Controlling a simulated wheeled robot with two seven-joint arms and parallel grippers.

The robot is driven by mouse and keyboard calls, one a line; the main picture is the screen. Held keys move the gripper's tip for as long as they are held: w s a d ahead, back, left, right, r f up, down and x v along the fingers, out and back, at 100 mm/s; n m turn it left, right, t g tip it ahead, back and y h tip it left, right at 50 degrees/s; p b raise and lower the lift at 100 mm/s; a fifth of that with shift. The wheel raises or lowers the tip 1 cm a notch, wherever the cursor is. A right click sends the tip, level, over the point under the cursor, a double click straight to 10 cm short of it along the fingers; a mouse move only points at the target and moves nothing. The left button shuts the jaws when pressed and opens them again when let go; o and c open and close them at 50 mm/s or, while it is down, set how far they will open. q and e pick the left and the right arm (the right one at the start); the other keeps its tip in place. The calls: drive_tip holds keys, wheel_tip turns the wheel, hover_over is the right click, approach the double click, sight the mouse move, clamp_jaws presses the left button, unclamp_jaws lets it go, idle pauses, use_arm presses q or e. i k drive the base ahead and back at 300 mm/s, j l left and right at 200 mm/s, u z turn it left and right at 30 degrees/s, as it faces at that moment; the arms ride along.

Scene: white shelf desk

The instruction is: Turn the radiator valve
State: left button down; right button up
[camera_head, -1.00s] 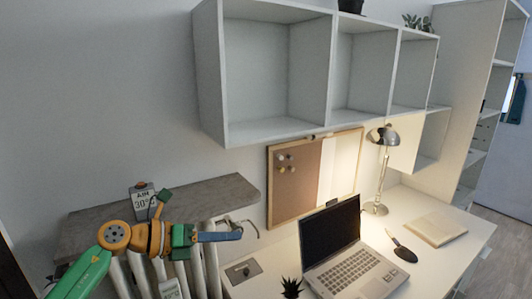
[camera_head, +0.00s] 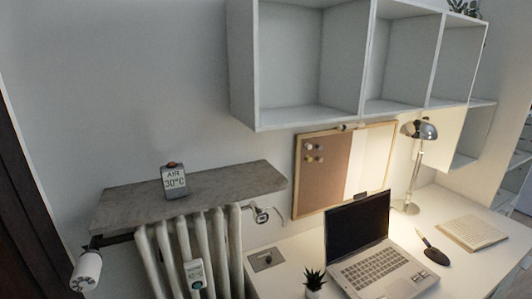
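The white ribbed radiator (camera_head: 187,250) stands against the wall at the lower left, under a grey shelf board. A white cylindrical valve head (camera_head: 87,271) sits at its left side, low near the frame's left edge. A metal pipe fitting (camera_head: 262,214) shows at the radiator's upper right. A small white device with a green display (camera_head: 195,275) is on the radiator's front. Neither of my grippers is in view. Nothing of mine covers the valve head.
The grey shelf board (camera_head: 225,183) juts out above the radiator and carries a display reading AIR 30°C (camera_head: 173,180). To the right stands the white desk (camera_head: 290,262) with a laptop (camera_head: 368,250), plant (camera_head: 314,284) and lamp (camera_head: 412,165). A dark door frame (camera_head: 25,190) is at far left.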

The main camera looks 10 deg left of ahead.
sight(85, 278)
drive_tip(key=j+u, duration=0.1)
drive_tip(key=u, duration=1.45)
